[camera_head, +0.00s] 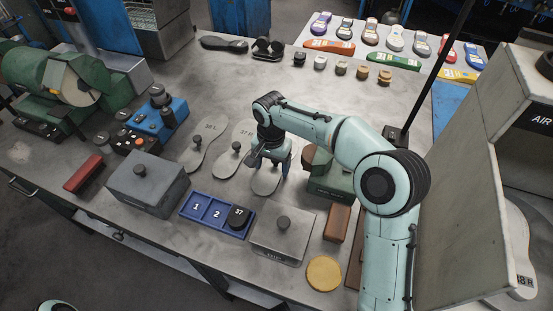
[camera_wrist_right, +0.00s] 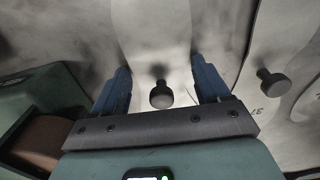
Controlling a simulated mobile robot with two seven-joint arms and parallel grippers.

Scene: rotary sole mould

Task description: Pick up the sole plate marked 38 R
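Three grey sole plates with dark knobs lie on the table in the head view. The left one (camera_head: 196,153) reads 38 L and the middle one (camera_head: 228,161) seems to read 37 R. The third plate (camera_head: 266,184) is under my right gripper (camera_head: 271,161), and its mark is hidden. In the right wrist view my right gripper (camera_wrist_right: 161,88) is open, its blue fingers on either side of this plate's knob (camera_wrist_right: 161,95), with gaps to both. The middle plate (camera_wrist_right: 291,105) shows to the right. My left gripper is not in view.
A green block (camera_head: 331,183) is close right. A pale sole shape (camera_head: 519,247), marked 8 R as far as visible, is at far right.

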